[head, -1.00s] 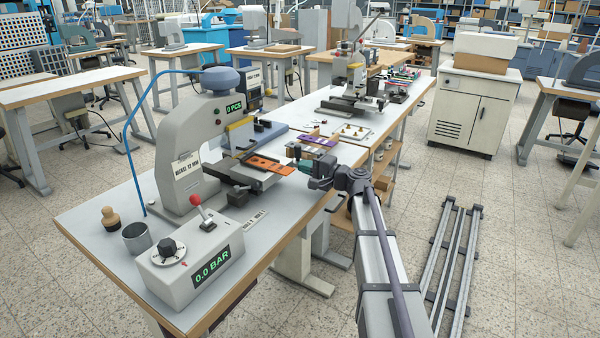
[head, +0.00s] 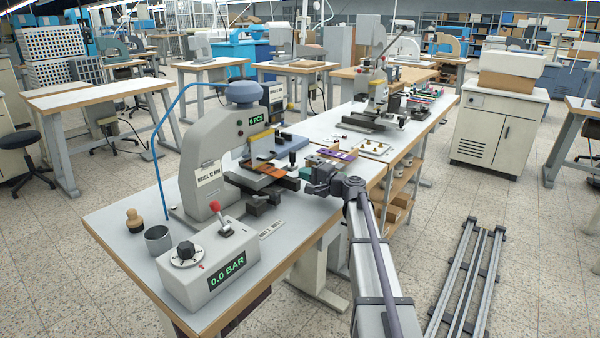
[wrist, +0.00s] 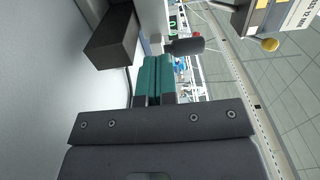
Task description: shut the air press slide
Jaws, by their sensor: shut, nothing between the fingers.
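The grey air press (head: 205,165) stands on the near bench, labelled NICKEL 12 MM. Its slide (head: 262,167), with orange on it, juts out to the right from under the press head. A dark upright knob (head: 292,158) stands near the slide's outer end. My gripper (head: 306,173) is just right of the slide's outer end, with its teal fingers shut and empty. In the wrist view, the closed teal fingers (wrist: 152,80) point toward the dark knob (wrist: 186,46), which shows just beyond them. I cannot tell whether they touch the slide.
A control box (head: 205,265) reading 0.0 BAR, with a red-knobbed lever, stands at the bench front beside a metal cup (head: 159,240) and a wooden stamp (head: 134,220). Behind my gripper are a purple-topped item (head: 338,154) and a board with brass pegs (head: 374,148).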

